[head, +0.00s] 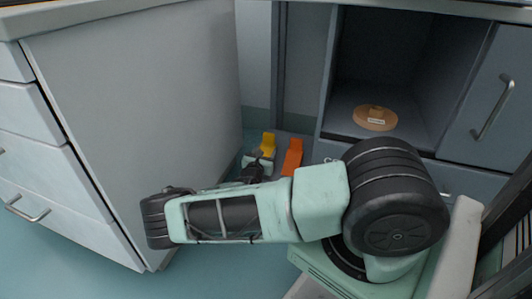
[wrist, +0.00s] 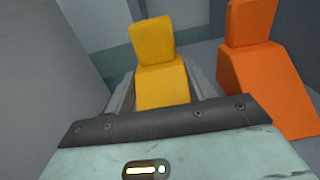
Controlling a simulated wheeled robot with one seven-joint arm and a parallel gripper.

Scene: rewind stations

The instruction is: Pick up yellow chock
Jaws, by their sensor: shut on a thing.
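The yellow chock (wrist: 162,83) has a wedge body with an upright block on top. In the wrist view it sits between the two fingers of my gripper (wrist: 161,92), which is shut on it. In the head view the yellow chock (head: 268,143) shows just beyond my gripper (head: 259,158), in the gap between the cabinets. The lower part of the chock is hidden by my gripper. I cannot tell whether it touches the floor.
An orange chock (head: 292,156) stands close to the right of the yellow one. A grey drawer cabinet (head: 135,95) rises close on the left. On the right, an open cabinet compartment holds a round tan disc (head: 375,118) with a label.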

